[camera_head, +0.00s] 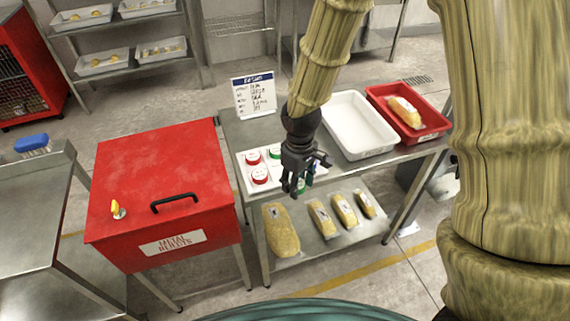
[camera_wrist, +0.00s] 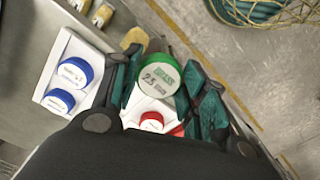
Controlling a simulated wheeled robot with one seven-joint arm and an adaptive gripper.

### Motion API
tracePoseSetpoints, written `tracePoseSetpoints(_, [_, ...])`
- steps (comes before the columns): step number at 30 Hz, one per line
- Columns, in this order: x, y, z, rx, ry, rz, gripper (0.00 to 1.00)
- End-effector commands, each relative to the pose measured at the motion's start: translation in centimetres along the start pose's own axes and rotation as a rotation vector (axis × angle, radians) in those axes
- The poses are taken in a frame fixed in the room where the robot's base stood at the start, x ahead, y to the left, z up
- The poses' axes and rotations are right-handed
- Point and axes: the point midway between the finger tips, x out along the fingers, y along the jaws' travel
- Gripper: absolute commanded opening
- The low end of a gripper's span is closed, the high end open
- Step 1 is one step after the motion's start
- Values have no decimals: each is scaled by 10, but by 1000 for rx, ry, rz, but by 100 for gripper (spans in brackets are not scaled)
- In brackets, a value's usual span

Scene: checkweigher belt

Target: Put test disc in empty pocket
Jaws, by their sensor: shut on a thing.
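My gripper (camera_head: 303,187) is low over the right part of the white disc rack (camera_head: 276,182) on the steel table. In the wrist view it is shut on a green-topped test disc (camera_wrist: 158,76) marked GLASS 2.5, face toward the camera. In the head view only a bit of green shows between the fingers. Red discs (camera_head: 260,176) and another green disc (camera_head: 275,153) sit at the rack's left. The empty pocket is hidden, and I cannot tell whether the held disc touches the rack.
A white tray (camera_head: 341,145) and a red tray (camera_head: 437,126) with a wrapped loaf stand right of the rack. A sign (camera_head: 254,96) stands behind it. A red METAL REJECTS box (camera_head: 160,165) is at the left. Several wrapped loaves (camera_head: 281,230) lie on the lower shelf.

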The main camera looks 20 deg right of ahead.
Motion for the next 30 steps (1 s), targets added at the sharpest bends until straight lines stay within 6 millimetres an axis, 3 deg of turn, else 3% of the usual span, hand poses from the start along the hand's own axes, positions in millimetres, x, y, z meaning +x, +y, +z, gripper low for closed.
tracePoseSetpoints(9, [3, 30, -58, 1, 2, -1, 20])
tracePoseSetpoints(15, [8, 45, -86, 2, 1, -1, 20])
tracePoseSetpoints(24, [14, 50, -94, 1, -1, 0, 20])
tracePoseSetpoints(30, [30, 50, -94, 0, -3, -1, 20])
